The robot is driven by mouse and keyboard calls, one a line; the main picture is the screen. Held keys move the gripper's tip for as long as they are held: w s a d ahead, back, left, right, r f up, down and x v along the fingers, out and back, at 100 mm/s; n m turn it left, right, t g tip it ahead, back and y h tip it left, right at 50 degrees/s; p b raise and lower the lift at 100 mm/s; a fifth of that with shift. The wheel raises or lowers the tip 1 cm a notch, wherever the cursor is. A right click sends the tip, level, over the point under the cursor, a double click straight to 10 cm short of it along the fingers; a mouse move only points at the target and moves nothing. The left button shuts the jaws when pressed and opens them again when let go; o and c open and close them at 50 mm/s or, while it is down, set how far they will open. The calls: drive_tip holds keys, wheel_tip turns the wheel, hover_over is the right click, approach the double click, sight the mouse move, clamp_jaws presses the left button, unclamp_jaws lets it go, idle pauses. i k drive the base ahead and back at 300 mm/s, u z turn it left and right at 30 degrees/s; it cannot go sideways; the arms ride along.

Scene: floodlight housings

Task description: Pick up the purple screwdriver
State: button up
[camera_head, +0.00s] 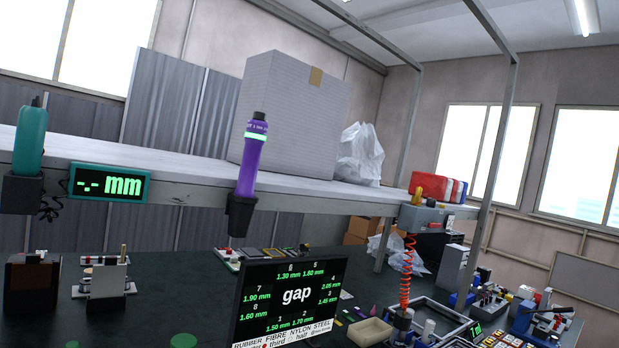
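The purple screwdriver (249,165) stands nearly upright, leaning slightly, left of the picture's middle. It has a purple handle with a glowing green band and a dark cap at the top. Its lower end sits in a black holder (240,216) at the front edge of the shelf.
A teal tool (30,140) stands in another holder at left, beside a green millimetre display (109,183). The shelf (310,193) carries a large grey box (292,115) and a white bag (360,153). Below, a screen reading "gap" (296,296) stands on the cluttered dark bench.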

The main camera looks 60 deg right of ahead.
sight(257, 132)
drive_tip(key=z, duration=0.4)
drive_tip(key=k, duration=1.05)
drive_tip(key=z, duration=0.95)
drive_tip(key=i, duration=1.5)
drive_tip(key=u, duration=0.6)
